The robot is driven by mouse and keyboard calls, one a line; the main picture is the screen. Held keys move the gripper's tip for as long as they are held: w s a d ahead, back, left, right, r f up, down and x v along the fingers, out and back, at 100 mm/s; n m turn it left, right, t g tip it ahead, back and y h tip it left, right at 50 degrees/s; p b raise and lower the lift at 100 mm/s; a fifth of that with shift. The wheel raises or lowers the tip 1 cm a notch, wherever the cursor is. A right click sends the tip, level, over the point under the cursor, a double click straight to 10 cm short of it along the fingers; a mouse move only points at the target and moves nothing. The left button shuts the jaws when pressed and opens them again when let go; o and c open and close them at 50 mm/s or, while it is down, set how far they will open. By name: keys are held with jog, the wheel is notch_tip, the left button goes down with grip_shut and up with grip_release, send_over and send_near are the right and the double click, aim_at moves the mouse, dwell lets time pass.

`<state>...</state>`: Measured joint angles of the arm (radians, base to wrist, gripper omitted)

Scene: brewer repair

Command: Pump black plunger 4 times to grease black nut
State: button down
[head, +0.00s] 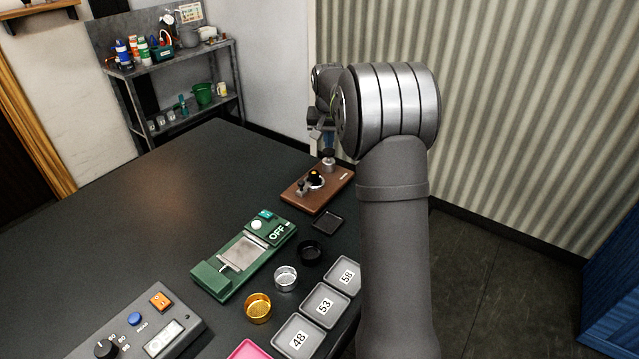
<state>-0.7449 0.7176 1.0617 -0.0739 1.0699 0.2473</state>
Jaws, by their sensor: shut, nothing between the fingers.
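A brown wooden board (327,196) lies on the dark table, left of my arm. At its back end stands a grey metal fitting with a dark top (328,157), which looks like the plunger. Nearer the front of the board is a round black part with a yellowish top (315,176), possibly the black nut, beside a small dark fitting (302,187). My gripper (320,139) is shut and empty, just above the plunger's top. It is partly hidden by my arm, and I cannot tell whether it touches the plunger.
A green device marked OFF (208,278), a dark square pad (327,222), round baskets (257,308) and numbered trays (297,337) lie nearer the front. A grey control box (185,318) is front left. The table's back left is clear. A shelf (172,61) stands behind.

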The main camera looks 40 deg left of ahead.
jog(key=shift+f, duration=1.2)
dwell(0.3)
jog(key=shift+r, duration=2.75)
notch_tip(320, 180, up, 6)
